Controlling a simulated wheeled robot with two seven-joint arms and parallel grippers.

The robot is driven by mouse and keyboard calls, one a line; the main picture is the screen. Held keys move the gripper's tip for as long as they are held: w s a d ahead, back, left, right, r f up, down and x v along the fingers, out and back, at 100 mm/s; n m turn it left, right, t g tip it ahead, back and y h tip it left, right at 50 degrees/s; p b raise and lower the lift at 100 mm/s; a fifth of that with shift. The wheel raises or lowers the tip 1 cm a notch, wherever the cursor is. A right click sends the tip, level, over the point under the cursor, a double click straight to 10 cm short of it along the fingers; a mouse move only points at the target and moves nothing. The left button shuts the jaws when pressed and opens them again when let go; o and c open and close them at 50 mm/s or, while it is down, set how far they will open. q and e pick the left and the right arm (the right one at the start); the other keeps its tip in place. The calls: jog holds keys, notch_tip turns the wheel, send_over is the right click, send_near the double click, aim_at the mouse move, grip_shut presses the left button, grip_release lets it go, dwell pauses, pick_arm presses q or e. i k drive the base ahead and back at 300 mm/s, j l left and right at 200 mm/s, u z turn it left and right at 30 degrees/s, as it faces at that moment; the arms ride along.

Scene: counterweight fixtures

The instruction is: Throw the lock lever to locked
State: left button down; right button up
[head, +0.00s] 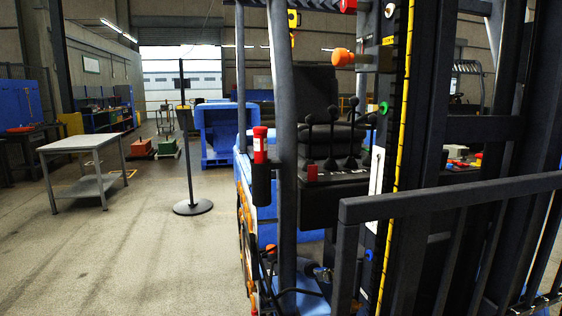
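A forklift-like truck fills the right half of the head view. An orange knob (343,57) on a short stub sticks out to the left from the dark upright mast (398,150). Several black levers (330,135) with round tops stand in front of the seat (318,95). A small red block (312,172) sits on the dark panel below them. I cannot tell for certain which of these is the lock lever, and no locked mark is readable. Neither of my grippers is in view.
A dark rail (450,198) crosses in front of the mast at right. A red canister (260,145) stands in a black holder on the truck's post. A post on a round base (193,207), a grey table (85,144) and a blue bin (217,135) stand left. The floor at front left is clear.

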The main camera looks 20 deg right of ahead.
aim_at(311, 170)
jog(key=i+j+u, duration=0.1)
jog(key=i+u, duration=0.35)
jog(key=i, duration=0.45)
jog(key=i+l+u, duration=0.15)
jog(key=i+u, duration=0.25)
jog(key=i, duration=0.45)
jog(key=z, duration=3.7)
